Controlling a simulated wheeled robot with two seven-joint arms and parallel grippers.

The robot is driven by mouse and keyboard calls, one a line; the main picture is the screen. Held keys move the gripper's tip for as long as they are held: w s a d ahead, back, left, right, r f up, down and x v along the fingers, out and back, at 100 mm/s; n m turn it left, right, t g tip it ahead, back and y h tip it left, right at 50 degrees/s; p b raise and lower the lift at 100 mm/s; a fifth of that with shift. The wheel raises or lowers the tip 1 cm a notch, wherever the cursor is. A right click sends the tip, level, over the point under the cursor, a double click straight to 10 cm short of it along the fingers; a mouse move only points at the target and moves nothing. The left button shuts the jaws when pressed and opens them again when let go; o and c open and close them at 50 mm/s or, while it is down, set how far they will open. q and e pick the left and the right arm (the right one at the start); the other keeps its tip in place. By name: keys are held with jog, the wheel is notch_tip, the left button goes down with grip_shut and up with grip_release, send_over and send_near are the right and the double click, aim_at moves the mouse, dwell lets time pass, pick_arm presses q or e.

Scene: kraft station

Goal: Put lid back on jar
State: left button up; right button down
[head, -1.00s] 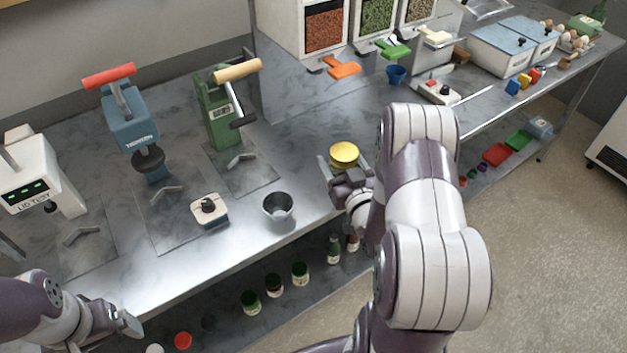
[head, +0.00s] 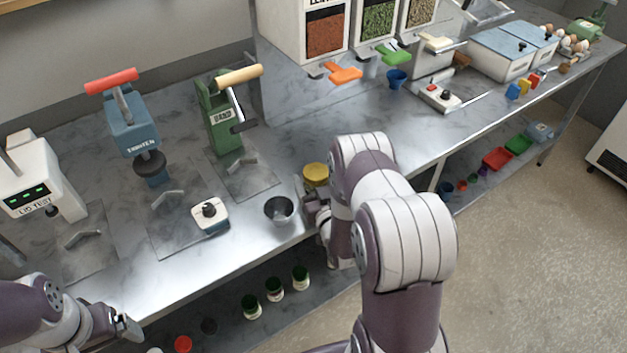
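A round yellow lid-like piece (head: 316,173) is at my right gripper (head: 313,187), above the front part of the counter; it appears held between the fingers, though my arm partly hides them.
A small white box with a black knob (head: 209,213) sits left of the cup. Blue (head: 134,125) and green (head: 217,115) lever presses and a white lid tester (head: 35,180) stand behind. Several jars (head: 274,290) are on the lower shelf. The counter (head: 235,255) before the cup is clear.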

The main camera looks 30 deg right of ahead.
jog(key=shift+f, duration=0.15)
jog(key=shift+f+b, duration=0.15)
jog(key=shift+b, duration=0.15)
jog(key=shift+c, duration=0.3)
grip_release()
jog(key=shift+r+p, duration=0.35)
jog(key=shift+p, duration=0.05)
jog(key=s+a+b, duration=0.2)
jog(key=s, duration=1)
